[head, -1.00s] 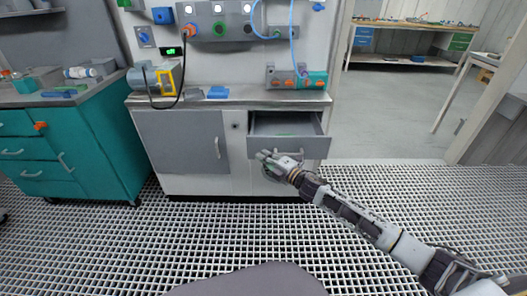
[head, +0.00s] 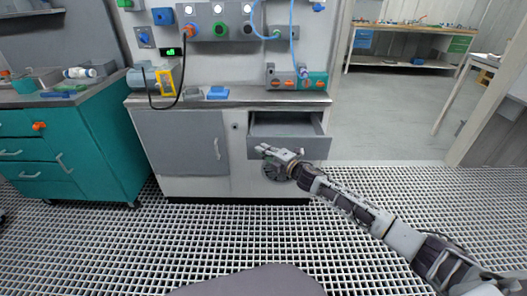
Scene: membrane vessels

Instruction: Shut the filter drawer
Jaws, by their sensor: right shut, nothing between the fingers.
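The filter drawer (head: 312,148) is a grey drawer at the top right of the white and grey cabinet under the bench. It is pulled out, and its open inside shows above its front panel. My right gripper (head: 262,149) is shut and empty. It is in front of the left part of the drawer front, and its fingers point left. Whether it touches the panel I cannot tell. The gripper hides the drawer's handle. My left gripper is not in view.
A grey cabinet door (head: 180,142) is shut left of the drawer. A teal cabinet (head: 100,150) stands at the left. The grating floor (head: 225,235) in front is clear. A pump, a blue block (head: 218,93) and a valve block (head: 297,77) stand on the bench top.

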